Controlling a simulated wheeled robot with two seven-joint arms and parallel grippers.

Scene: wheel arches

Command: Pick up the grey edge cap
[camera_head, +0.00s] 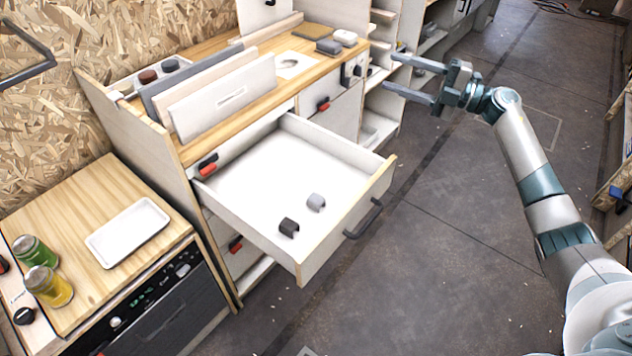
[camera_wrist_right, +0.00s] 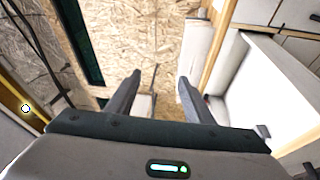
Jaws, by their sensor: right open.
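The grey edge cap (camera_head: 316,202) lies on the white floor of the open drawer (camera_head: 270,180), in its front part. A dark edge cap (camera_head: 289,227) lies close beside it, nearer the camera and to the left. My right gripper (camera_head: 393,72) is open and empty, up and to the right of the drawer, well apart from both caps. Its two spread fingers also show in the right wrist view (camera_wrist_right: 158,88), with nothing between them. The caps cannot be made out in the wrist view. My left gripper is not in view.
The wooden counter (camera_head: 225,105) behind the drawer bears upright panels (camera_head: 222,97) and small blocks (camera_head: 345,38). At lower left, a worktop holds a white tray (camera_head: 128,231) and jars (camera_head: 48,286). The drawer's front has a dark handle (camera_head: 364,219). The floor right of it is clear.

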